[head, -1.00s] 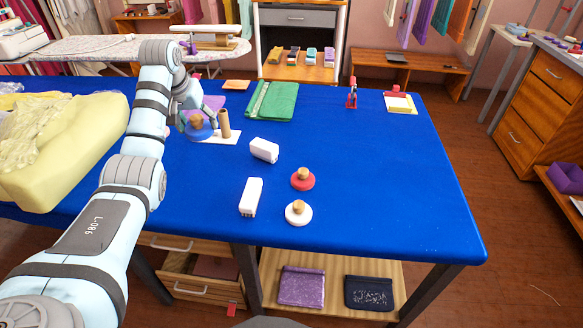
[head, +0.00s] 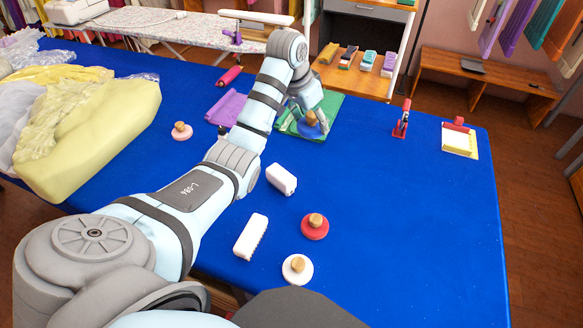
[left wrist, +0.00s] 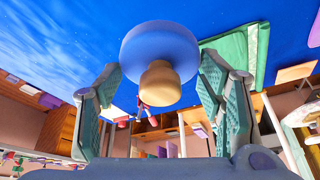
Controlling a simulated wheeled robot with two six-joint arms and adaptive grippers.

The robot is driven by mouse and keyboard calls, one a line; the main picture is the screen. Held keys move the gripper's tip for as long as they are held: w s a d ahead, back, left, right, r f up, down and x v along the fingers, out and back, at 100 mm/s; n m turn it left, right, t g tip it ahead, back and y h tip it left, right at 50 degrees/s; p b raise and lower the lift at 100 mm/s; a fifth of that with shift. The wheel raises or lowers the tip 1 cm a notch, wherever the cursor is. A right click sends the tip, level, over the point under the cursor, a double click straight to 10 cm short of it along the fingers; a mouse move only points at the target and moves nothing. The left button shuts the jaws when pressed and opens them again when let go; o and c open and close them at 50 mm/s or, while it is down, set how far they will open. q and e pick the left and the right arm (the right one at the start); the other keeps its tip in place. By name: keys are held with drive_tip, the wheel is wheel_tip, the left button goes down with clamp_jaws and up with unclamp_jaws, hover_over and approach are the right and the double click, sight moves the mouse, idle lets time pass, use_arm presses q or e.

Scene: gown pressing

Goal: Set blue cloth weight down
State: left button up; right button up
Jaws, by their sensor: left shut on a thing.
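The blue cloth weight (head: 313,132), a blue disc with a wooden knob, is in my left gripper (head: 308,107) at the near right part of the folded green cloth (head: 333,107). In the left wrist view the weight (left wrist: 160,50) sits between the two fingers, with its knob toward the palm. The green cloth (left wrist: 236,50) shows beyond it to the right. I cannot tell whether the disc touches the cloth. My left forearm hides part of the table and of the purple cloth (head: 225,107). My right gripper is not in view.
A red weight (head: 315,228), a white weight (head: 298,268) and two white blocks (head: 282,179) (head: 250,237) stand near the front. A pink weight (head: 181,132) is left of my arm. A red clamp-like tool (head: 402,120) stands right of the cloth.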

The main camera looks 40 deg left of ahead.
use_arm(q)
drive_tip(key=d+m+h+p, duration=0.1)
drive_tip(key=d+m+p, duration=0.15)
drive_tip(key=d, duration=0.35)
drive_tip(key=m+b, duration=0.1)
drive_tip(key=b, duration=0.3)
approach(333, 191)
drive_tip(key=x, duration=0.5)
drive_tip(key=shift+w+f, duration=0.2)
drive_tip(key=shift+w, duration=0.05)
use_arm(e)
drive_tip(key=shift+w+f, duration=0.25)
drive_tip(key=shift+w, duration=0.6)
use_arm(q)
drive_tip(key=shift+f, duration=0.15)
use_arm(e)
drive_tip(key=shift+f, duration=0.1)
use_arm(q)
drive_tip(key=o, duration=1.6)
drive_tip(key=shift+o, duration=0.2)
